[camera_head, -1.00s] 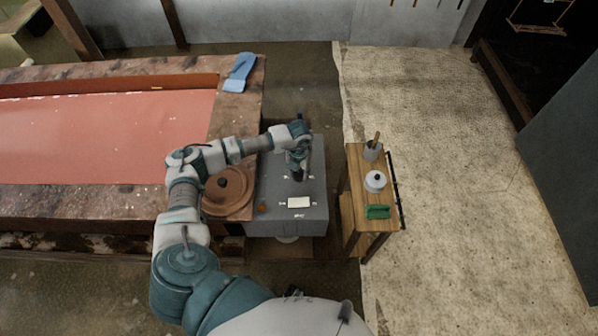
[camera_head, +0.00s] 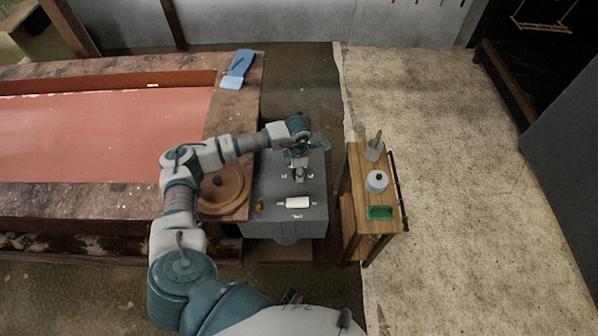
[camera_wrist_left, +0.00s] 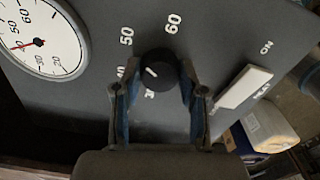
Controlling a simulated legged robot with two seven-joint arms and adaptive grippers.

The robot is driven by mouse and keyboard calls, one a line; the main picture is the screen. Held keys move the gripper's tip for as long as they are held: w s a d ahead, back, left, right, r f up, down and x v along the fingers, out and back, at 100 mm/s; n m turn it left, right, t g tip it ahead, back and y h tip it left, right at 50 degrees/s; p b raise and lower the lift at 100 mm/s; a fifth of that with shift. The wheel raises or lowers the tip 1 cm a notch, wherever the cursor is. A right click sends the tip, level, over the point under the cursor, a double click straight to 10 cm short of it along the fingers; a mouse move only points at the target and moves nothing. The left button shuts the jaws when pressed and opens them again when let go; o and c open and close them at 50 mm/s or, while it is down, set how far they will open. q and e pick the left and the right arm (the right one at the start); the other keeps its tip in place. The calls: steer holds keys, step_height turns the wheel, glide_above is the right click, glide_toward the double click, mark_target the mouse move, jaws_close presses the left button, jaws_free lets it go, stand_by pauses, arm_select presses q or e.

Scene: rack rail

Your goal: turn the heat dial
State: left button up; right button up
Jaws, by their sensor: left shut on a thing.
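The heat dial (camera_wrist_left: 157,72) is a round black knob with a white pointer line on a grey panel. White numbers such as 50 and 60 are printed around it in the left wrist view. My left gripper (camera_wrist_left: 157,88) is shut on the dial, with one finger on each side of it. In the head view my left gripper (camera_head: 299,172) is over the grey control box (camera_head: 312,206), and it hides most of the dial. My right gripper is not in view.
A round gauge (camera_wrist_left: 40,38) with a red needle and a white switch (camera_wrist_left: 243,87) marked ON are on the panel. A brown round lid (camera_head: 222,190) lies left of the box. A wooden stand (camera_head: 357,160) with small items stands to the right.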

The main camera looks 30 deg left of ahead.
arm_select(q)
steer(key=m+b, duration=0.2)
steer(key=m, duration=0.3)
steer(key=shift+a+f+m, duration=0.1)
steer(key=shift+a+m, duration=0.05)
steer(key=shift+m, duration=0.15)
steer(key=m+b, duration=0.2)
steer(key=m, duration=0.2)
steer(key=shift+m, duration=0.3)
steer(key=shift+r+m+b, duration=0.25)
steer(key=shift+m+b, duration=0.2)
steer(key=shift+m, duration=0.35)
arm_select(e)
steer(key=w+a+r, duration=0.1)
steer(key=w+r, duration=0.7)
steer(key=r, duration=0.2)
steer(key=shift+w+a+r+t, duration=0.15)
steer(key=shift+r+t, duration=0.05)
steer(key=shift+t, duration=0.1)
arm_select(q)
steer(key=o, duration=1.1)
steer(key=shift+o, duration=0.2)
steer(key=shift+a+f, duration=0.1)
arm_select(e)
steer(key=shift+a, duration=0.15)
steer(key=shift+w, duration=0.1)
arm_select(q)
step_height(320, 180, up, 12)
